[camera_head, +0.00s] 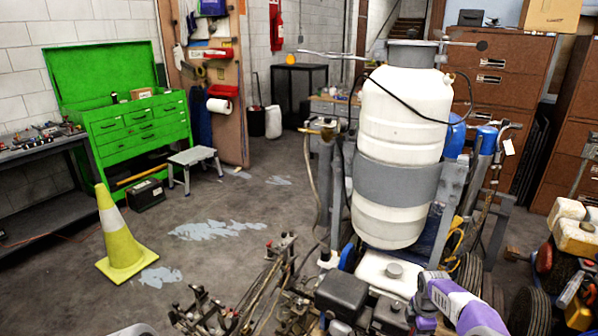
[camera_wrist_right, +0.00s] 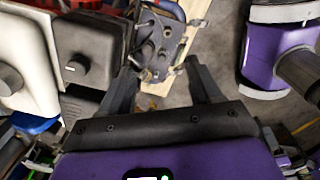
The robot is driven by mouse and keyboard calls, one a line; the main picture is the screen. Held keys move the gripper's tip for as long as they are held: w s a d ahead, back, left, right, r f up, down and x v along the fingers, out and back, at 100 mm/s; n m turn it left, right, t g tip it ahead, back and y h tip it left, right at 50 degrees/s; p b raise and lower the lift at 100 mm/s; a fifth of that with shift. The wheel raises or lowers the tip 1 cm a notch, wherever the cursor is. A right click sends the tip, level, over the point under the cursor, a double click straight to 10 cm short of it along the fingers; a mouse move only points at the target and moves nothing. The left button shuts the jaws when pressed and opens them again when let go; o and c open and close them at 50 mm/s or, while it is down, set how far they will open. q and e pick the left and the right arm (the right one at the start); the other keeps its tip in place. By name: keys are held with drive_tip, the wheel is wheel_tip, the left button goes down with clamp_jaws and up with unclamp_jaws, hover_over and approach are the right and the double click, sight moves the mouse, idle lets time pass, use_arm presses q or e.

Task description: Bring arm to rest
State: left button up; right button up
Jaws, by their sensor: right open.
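My right arm (camera_head: 455,303), purple and white, reaches in at the bottom right of the head view, low in front of the line striper. In the wrist view my right gripper (camera_wrist_right: 163,72) has its two dark fingers spread apart with nothing held between them. A grey metal part with bolts (camera_wrist_right: 160,45) shows beyond the fingertips; I cannot tell how far off it is. The line striper carries a large white tank (camera_head: 400,125) with a grey band, standing upright. My left gripper is not in view.
A yellow-green cone (camera_head: 117,235) stands on the floor at left. A green tool chest (camera_head: 135,125) sits behind it, with a small step stool (camera_head: 193,160) beside it. Brown filing cabinets (camera_head: 500,85) stand behind the striper. The floor at centre left is open, with pale paint patches.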

drive_tip(key=s+a+f+m+y, duration=0.2)
drive_tip(key=s+a+f+m, duration=0.4)
drive_tip(key=a, duration=0.3)
drive_tip(key=s+a+f+m+y, duration=0.2)
drive_tip(key=s+a+f+m, duration=0.1)
drive_tip(key=s+a+f, duration=0.45)
drive_tip(key=s+a+f+m, duration=0.1)
drive_tip(key=s+a+m, duration=0.3)
drive_tip(key=s, duration=0.4)
drive_tip(key=s+a+m, duration=0.4)
drive_tip(key=s+m, duration=0.2)
drive_tip(key=s, duration=0.2)
drive_tip(key=shift+s+a+f+m, duration=0.3)
drive_tip(key=shift+a+f+m, duration=0.05)
drive_tip(key=shift+m, duration=0.05)
